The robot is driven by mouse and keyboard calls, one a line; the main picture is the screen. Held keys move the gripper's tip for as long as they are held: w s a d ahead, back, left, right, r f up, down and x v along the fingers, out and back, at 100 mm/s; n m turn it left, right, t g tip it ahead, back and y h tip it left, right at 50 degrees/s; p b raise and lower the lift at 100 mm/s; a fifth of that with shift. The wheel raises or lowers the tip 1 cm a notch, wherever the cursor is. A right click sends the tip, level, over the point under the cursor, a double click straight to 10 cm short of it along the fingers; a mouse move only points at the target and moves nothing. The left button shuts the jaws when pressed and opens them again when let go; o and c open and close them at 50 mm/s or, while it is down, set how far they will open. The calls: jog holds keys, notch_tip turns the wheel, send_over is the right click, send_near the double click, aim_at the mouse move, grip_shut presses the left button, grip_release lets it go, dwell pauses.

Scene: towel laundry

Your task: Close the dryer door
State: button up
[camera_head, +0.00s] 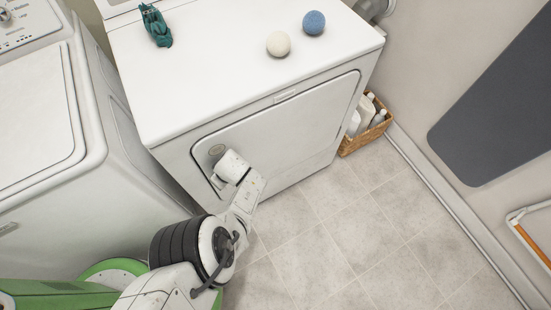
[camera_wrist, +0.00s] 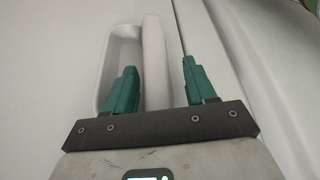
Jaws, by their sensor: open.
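The white dryer (camera_head: 250,70) stands in the middle of the head view. Its front door (camera_head: 290,128) lies flat along the dryer front; whether it is fully latched I cannot tell. My gripper (camera_wrist: 158,68) is open at the door's left side, its teal fingers apart. In the wrist view a pale upright handle bar (camera_wrist: 154,50) stands between the fingers, beside a rounded recess (camera_wrist: 119,65) in the door (camera_wrist: 50,60). The right finger is near the door's edge seam. Contact with the bar is not clear. My wrist hides the fingertips in the head view.
A washer (camera_head: 40,110) stands left of the dryer. A teal cloth (camera_head: 156,25), a cream ball (camera_head: 278,43) and a blue ball (camera_head: 314,23) sit on the dryer top. A wicker basket (camera_head: 350,145) with bottles is at right. The tiled floor (camera_head: 345,225) in front is clear.

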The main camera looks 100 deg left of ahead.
jog(key=p+v, duration=1)
jog(key=shift+w+d, duration=0.15)
dwell(0.6)
